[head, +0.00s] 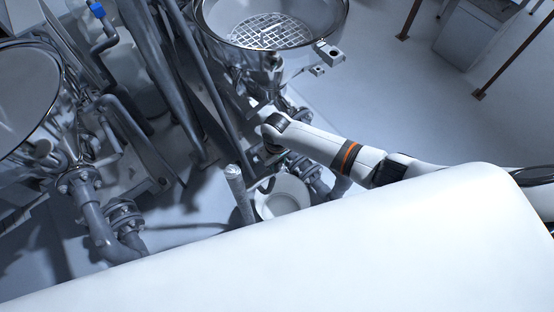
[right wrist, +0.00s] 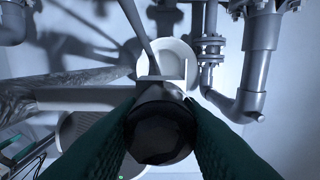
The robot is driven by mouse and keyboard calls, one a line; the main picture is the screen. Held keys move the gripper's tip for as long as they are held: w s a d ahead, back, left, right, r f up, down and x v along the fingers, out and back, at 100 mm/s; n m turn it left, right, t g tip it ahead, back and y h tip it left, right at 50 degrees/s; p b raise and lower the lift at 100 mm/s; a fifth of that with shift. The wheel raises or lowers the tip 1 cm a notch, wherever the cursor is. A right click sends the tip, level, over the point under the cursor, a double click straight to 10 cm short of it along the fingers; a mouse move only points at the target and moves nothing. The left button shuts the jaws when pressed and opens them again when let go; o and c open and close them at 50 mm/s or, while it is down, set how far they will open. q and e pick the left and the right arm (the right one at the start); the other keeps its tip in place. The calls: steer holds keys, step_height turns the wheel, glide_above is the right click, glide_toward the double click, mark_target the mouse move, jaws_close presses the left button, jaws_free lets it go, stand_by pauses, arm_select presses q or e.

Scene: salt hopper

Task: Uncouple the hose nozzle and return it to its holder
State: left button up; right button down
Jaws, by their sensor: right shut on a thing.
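My right arm comes in from the right in the head view, and its gripper (head: 269,157) points down beside the pipework under the middle hopper. In the right wrist view, the dark green fingers (right wrist: 160,138) are shut on a round, dark-ended piece, the hose nozzle (right wrist: 158,140). A grey collar shows just past it. A white, round, cup-like piece (head: 284,197) is below the gripper; it also shows beyond the nozzle in the right wrist view (right wrist: 180,52). I cannot tell whether the nozzle touches it, nor whether it is the holder. My left gripper is not in view.
A steel hopper with a grid (head: 270,30) stands above my right gripper. Another hopper (head: 25,95) stands at the left. Flanged pipes (head: 122,215) and slanted bars crowd the space between them. A grey post (head: 239,195) stands beside the white piece.

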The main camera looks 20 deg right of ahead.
steer(key=shift+f, duration=0.1)
steer(key=shift+c, duration=2.3)
jaws_free()
steer(key=shift+r+p, duration=3.05)
steer(key=shift+p, duration=0.15)
step_height(320, 180, up, 12)
